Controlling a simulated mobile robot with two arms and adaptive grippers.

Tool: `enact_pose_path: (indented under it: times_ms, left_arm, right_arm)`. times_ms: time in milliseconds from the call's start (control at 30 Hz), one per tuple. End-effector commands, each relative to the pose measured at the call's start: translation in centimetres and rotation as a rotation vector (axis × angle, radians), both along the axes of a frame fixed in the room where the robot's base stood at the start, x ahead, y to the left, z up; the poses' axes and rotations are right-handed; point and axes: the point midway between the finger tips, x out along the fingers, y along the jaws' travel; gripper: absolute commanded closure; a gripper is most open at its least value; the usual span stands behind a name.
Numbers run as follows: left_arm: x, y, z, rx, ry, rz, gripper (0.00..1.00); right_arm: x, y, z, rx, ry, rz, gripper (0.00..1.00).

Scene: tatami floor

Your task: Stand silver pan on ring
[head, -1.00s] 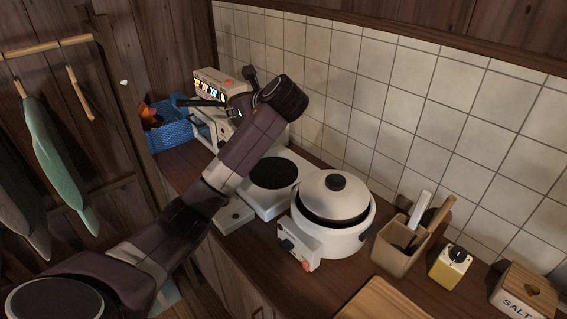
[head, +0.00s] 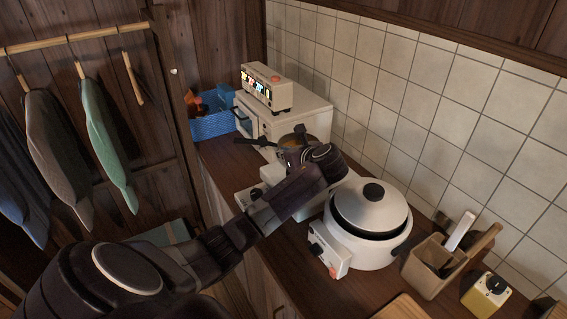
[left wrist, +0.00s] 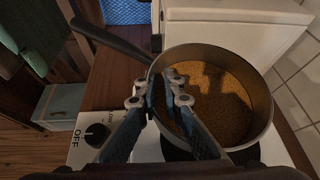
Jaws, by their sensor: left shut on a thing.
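The silver pan (left wrist: 258,88) has a dark handle (left wrist: 110,40) pointing to the upper left and a brown-looking inside. My left gripper (left wrist: 162,84) is shut on its near-left wall, close to the handle. In the head view the pan (head: 300,138) shows behind my left gripper (head: 286,151). The pan looks level over the far part of a white hot plate with an OFF knob (left wrist: 97,134). Part of the dark ring (left wrist: 178,154) shows below the pan's near side. I cannot tell whether the pan touches it. In the head view my arm hides the ring. My right gripper is out of view.
A white rice cooker (head: 370,225) stands close to the right of the hot plate. A white cabinet (head: 300,112) with a small device (head: 266,88) on top stands behind. A blue basket (head: 212,124) is at the counter's far left. A utensil holder (head: 428,268) is further right.

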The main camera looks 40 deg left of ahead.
Motion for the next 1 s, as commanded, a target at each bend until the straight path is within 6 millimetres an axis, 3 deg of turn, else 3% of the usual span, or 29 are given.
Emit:
enact_pose_path:
  times_ms: [300,533,567,700,1000]
  left_arm:
    - [0.0,0.0,-3.8,0.0,0.002,0.0,1.0]
    - [0.0,0.0,-4.3,0.001,0.0,0.0,1.0]
    - [-0.1,0.0,-4.4,0.0,0.002,0.0,0.91]
    - [-0.1,0.0,-4.4,0.0,0.002,0.0,0.75]
    - [-0.1,-0.1,-4.3,-0.001,0.001,-0.001,0.74]
  right_arm:
    - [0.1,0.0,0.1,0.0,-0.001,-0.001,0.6]
    - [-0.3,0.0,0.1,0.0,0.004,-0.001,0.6]
    - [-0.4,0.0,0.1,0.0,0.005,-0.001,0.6]
    - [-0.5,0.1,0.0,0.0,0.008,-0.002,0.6]
    - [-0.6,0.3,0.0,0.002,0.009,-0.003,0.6]
